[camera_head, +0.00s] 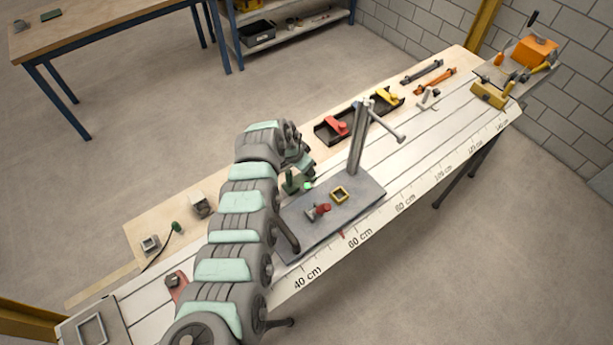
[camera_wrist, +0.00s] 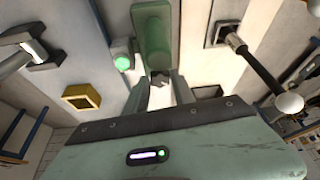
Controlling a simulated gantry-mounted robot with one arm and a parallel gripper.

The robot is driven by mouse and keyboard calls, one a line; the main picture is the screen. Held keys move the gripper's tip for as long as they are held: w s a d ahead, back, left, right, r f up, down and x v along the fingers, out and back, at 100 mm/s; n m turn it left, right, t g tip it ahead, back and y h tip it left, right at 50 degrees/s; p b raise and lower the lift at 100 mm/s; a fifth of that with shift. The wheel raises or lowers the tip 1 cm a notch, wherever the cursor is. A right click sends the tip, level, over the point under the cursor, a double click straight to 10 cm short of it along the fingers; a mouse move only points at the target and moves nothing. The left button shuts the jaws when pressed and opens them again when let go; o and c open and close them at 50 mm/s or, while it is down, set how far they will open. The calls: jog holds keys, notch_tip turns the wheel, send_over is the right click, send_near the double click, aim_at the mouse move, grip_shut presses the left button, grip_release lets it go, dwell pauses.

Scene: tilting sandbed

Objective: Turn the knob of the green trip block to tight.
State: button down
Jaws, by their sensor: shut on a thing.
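In the wrist view the green block (camera_wrist: 154,35) is straight ahead, at the top middle.
A yellow square frame (camera_head: 339,194) and a red-ended fitting (camera_head: 318,211) are on the same plate. A dark tray (camera_head: 345,124) with red and yellow pieces lies beyond.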

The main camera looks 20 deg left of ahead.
jog(key=f+m+b, duration=0.1)
jog(key=m+b, duration=0.1)
jog(key=b, duration=0.3)
jog(key=shift+w+a+f+h, duration=0.1)
jog(key=shift+h, duration=0.2)
jog(key=m+b, duration=0.1)
jog(key=b, duration=0.2)
jog(key=m+g+b, duration=0.1)
jog(key=b, duration=0.2)
jog(key=shift+a+r+h+b, duration=0.1)
jog(key=shift+r+h+b, duration=0.2)
jog(key=shift+b, duration=0.05)
jog(key=shift+r+m, duration=0.2)
jog(key=shift+m, duration=0.2)
jog(key=c, duration=1.1)
grip_release()
jog(key=shift+o, duration=0.2)
jog(key=shift+r+p, duration=0.2)
jog(key=shift+p, duration=0.1)
